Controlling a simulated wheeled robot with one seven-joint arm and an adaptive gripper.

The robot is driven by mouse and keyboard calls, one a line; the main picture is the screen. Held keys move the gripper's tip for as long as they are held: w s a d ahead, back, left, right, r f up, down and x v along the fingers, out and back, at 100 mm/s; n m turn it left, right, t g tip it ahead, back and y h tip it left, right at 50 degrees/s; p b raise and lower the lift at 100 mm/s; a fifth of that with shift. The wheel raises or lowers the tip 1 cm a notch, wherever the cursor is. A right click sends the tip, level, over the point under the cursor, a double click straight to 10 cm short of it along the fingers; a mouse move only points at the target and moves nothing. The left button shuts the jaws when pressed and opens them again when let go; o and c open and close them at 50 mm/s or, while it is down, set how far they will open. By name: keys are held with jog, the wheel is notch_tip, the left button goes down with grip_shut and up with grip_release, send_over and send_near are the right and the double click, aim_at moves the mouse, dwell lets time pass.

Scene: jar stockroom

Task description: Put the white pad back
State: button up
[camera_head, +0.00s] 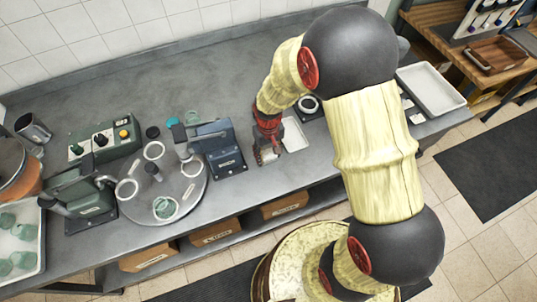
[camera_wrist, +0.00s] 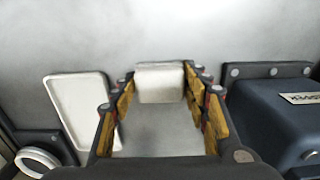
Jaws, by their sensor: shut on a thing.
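The white pad (camera_wrist: 160,83) is a small pale block between my fingertips. My gripper (camera_wrist: 159,88) is shut on it, with a finger on each side. In the head view my gripper (camera_head: 267,150) is over the counter, and the pad (camera_head: 269,156) shows as a small pale patch at its tip. A shallow white rectangular tray (camera_head: 294,134) lies empty just right of my gripper; in the wrist view the tray (camera_wrist: 80,108) is on the left. I cannot tell whether the pad touches the counter.
A dark blue device (camera_head: 225,150) stands close left of my gripper; it is at the right in the wrist view (camera_wrist: 268,118). A round grey turntable (camera_head: 185,180) with jar parts is further left. A white ring (camera_head: 309,104) on a dark base is behind the tray.

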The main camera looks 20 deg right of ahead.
jog(key=shift+f, duration=0.15)
jog(key=o, duration=1.2)
notch_tip(320, 180, up, 12)
jog(key=r+p, duration=0.1)
jog(key=p, duration=0.1)
notch_tip(320, 180, up, 16)
jog(key=t, duration=0.3)
send_over(269, 153)
jog(key=s+d, duration=0.2)
jog(key=s, duration=0.4)
jog(key=s+r+t, duration=0.1)
jog(key=s+r, duration=0.1)
jog(key=s, duration=0.1)
jog(key=s+d+r, duration=0.1)
jog(key=s+r, duration=0.2)
jog(key=s, duration=0.1)
jog(key=s+d+r+m+t, duration=0.1)
jog(key=s+r, duration=0.1)
jog(key=s, duration=0.2)
jog(key=shift+s+r+t, duration=0.2)
jog(key=shift+r+t, duration=0.1)
